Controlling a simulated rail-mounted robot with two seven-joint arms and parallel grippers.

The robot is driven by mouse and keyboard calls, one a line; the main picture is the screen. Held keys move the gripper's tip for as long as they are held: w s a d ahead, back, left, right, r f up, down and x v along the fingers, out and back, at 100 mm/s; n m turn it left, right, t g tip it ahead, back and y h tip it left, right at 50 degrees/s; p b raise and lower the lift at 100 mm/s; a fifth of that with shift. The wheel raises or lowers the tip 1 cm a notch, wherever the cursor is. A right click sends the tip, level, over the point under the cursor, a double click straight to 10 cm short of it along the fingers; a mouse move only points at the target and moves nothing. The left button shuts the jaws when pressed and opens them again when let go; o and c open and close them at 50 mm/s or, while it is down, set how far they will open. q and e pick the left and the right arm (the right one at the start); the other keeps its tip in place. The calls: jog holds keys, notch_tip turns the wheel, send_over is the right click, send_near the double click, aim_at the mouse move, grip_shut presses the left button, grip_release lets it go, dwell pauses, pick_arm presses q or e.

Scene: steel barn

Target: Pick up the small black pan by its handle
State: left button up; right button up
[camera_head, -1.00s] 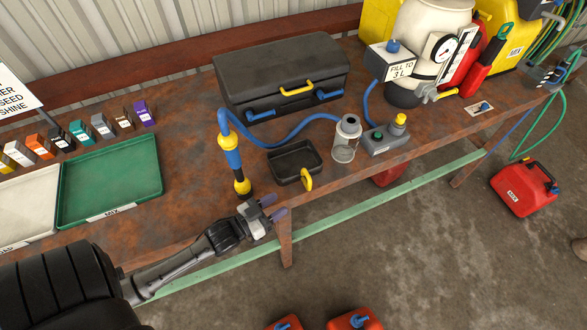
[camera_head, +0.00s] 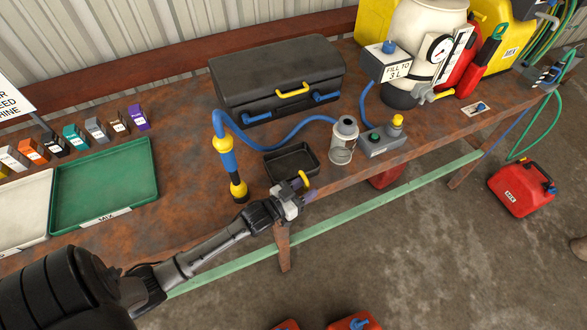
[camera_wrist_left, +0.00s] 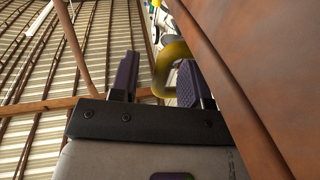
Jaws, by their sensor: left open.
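The small black pan (camera_head: 284,165) is a square, shallow pan lying on the rusty bench near its front edge. Its yellow handle (camera_head: 304,179) points toward the front edge. My left gripper (camera_head: 303,190) is at the handle, just off the bench's front edge. In the left wrist view the jaws (camera_wrist_left: 160,78) are open, with dark purple fingers. The yellow handle (camera_wrist_left: 172,62) shows in the gap, close to the right-hand finger, which partly covers it. I cannot tell whether they touch. My right gripper is not in view.
A blue and yellow hose wand (camera_head: 230,165) stands left of the pan. A black toolbox (camera_head: 275,75) is behind. A green tray (camera_head: 105,185) lies left.

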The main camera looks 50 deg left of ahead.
pick_arm(q)
jog(key=shift+w, duration=0.25)
grip_shut()
dwell(0.3)
